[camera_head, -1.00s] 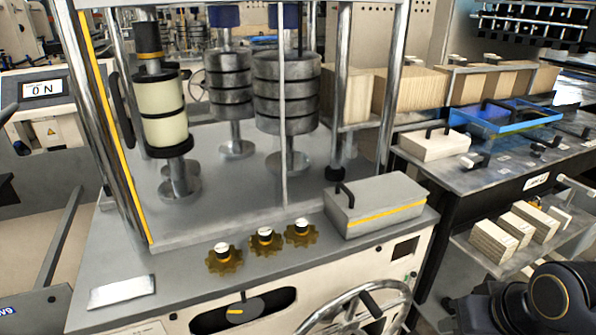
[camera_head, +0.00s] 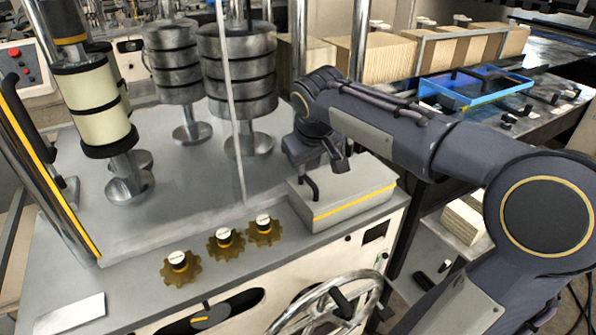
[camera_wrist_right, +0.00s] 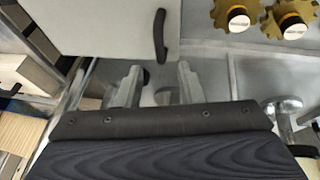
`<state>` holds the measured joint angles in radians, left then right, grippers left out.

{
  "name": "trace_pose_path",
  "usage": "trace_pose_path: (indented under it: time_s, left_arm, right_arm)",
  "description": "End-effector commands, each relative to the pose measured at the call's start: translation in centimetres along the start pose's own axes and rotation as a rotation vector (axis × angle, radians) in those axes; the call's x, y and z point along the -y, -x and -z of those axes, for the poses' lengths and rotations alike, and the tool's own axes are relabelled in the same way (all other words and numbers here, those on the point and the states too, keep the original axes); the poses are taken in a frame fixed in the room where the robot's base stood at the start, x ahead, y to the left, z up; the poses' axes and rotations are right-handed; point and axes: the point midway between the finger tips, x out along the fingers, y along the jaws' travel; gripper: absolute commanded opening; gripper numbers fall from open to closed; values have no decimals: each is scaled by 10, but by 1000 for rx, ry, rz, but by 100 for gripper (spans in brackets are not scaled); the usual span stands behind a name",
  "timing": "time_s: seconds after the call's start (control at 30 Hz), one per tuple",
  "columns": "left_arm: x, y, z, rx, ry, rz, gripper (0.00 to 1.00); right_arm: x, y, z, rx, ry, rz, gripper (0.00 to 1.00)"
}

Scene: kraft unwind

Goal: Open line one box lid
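The line one box is a grey, flat-lidded box (camera_head: 345,203) with a yellow stripe, on the front right of the machine top. Its lid looks shut. A black bar handle (camera_head: 311,186) stands at the lid's left end, and the handle also shows in the right wrist view (camera_wrist_right: 160,36). My right gripper (camera_head: 318,160) hangs above the lid's left rear part, close to the handle. In the right wrist view the two pale fingers (camera_wrist_right: 158,78) are apart with nothing between them, and the handle lies beyond their tips. My left gripper is out of view.
Several brass knobs (camera_head: 226,241) sit left of the box. A thin upright rod (camera_head: 229,100) and stacked grey rollers (camera_head: 238,75) stand behind. A handwheel (camera_head: 335,305) is below the front edge. A blue tray (camera_head: 480,88) lies on the right bench.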

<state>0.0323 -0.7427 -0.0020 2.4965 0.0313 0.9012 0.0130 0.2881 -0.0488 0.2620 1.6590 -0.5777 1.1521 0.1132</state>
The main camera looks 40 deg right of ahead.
Motion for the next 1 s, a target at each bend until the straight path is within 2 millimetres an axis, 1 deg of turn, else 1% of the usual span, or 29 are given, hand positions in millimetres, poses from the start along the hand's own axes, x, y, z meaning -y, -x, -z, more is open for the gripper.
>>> trace_pose_path:
  time_s: [0.03,0.1,0.2,0.33,0.5,0.73,1.0]
  left_arm:
    - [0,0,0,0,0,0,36]
    - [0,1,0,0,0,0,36]
    - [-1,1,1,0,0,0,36]
    - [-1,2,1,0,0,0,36]
    - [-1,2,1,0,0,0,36]
    - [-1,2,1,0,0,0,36]
    - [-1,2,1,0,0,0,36]
  right_arm:
    - [0,-9,-1,6,0,1,34]
    - [0,-22,-1,6,1,1,34]
    - [0,-38,-1,5,0,1,34]
    - [0,-53,-1,4,0,1,34]
    - [0,-62,0,0,0,1,34]
    - [0,-62,0,0,0,1,34]
    - [0,-62,0,0,0,1,0]
